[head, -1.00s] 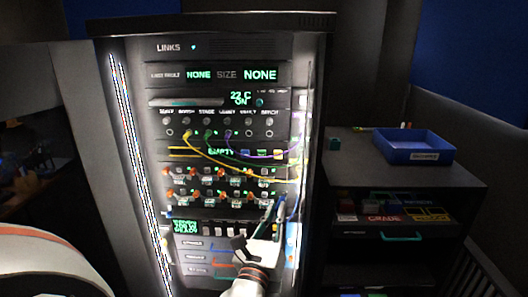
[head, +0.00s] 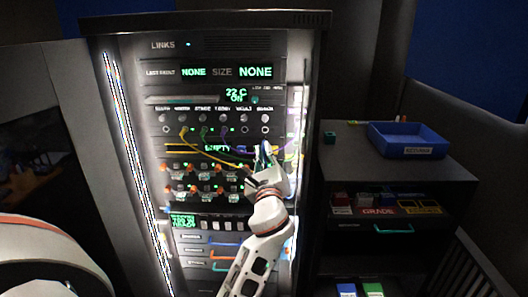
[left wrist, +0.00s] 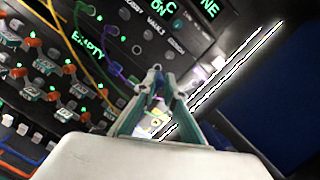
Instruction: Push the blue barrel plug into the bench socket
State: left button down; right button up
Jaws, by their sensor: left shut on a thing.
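My left gripper (head: 264,158) is in front of the right part of the rack, near the strip below the socket row. In the left wrist view its teal fingers (left wrist: 148,100) are shut on a small dark-blue piece, which looks like the blue barrel plug (left wrist: 157,88); the fingers hide most of it. The socket row (head: 215,130) lies above and left of the gripper, under small labels. I cannot read for sure which label says bench. Yellow, green and purple cables come from sockets in this row. My right gripper is not in view.
A yellow cable (head: 196,155) hangs across the strip left of the gripper. Rows of orange-and-white switches (head: 190,180) are below. To the right, a dark cabinet (head: 345,155) carries a blue tray (head: 408,151). A bright light strip (left wrist: 215,85) runs along the rack's right edge.

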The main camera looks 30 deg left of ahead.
pick_arm(q)
jog(key=shift+w+f+x, duration=0.1)
jog(key=shift+f+x, duration=0.05)
jog(key=shift+x, duration=0.8)
jog(key=shift+w+f+x, duration=0.1)
jog(key=shift+f+x, duration=0.05)
jog(key=shift+x, duration=0.75)
jog(key=shift+f+x, duration=0.2)
jog(key=shift+x, duration=0.75)
jog(key=shift+d+p, duration=0.15)
jog(key=shift+p, duration=0.2)
jog(key=shift+w+f+b+x, duration=0.1)
jog(key=shift+f+b+x, duration=0.1)
jog(key=shift+x, duration=1.05)
jog(key=shift+w+f+b+x, duration=0.15)
jog(key=shift+f+x, duration=0.1)
jog(key=shift+x, duration=1)
jog(key=c, duration=2)
grip_release()
jog(key=shift+d+r, duration=0.1)
jog(key=shift+d, duration=0.05)
jog(key=shift+s+d, duration=0.1)
jog(key=shift+s, duration=0.05)
send_near(265, 137)
jog(key=shift+f, duration=0.55)
